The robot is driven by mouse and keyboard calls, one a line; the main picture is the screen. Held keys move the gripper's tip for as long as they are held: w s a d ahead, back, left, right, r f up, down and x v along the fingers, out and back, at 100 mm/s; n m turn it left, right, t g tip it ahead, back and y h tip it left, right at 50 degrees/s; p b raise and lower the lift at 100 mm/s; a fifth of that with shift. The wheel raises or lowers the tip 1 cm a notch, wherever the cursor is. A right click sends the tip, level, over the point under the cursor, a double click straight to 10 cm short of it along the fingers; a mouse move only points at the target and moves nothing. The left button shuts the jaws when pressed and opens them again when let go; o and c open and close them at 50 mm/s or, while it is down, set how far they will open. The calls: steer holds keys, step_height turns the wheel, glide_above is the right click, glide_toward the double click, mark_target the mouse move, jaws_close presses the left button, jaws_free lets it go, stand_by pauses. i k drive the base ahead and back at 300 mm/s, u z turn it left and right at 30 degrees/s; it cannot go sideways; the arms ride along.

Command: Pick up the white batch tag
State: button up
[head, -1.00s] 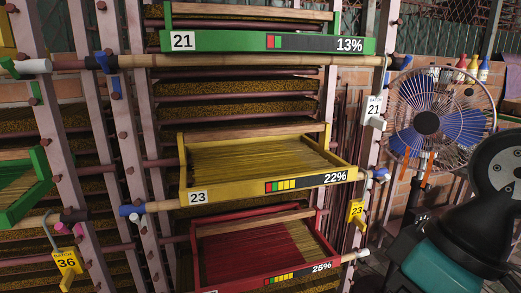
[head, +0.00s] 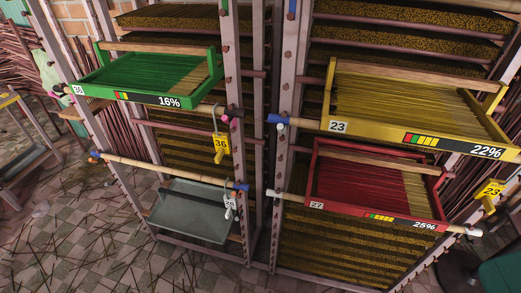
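A small white tag (head: 230,207) hangs low near the middle of the head view. It hangs at the right end of the lower left rail, beside the rack post. Any number on it is too small to read. My gripper is not in view; only a teal and black part of my arm shows at the lower right edge. Nothing touches the white tag.
A yellow tag 36 (head: 221,143) hangs above the white one, and a yellow tag 23 (head: 490,192) at the right. Green tray 36 (head: 158,99), yellow tray 23 (head: 400,137), red tray 27 (head: 375,212) and a grey tray (head: 195,230) jut out. Littered floor is at lower left.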

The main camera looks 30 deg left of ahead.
mark_target(230, 201)
steer(key=z, duration=2.7)
steer(key=k, duration=2.2)
steer(key=u, duration=1.25)
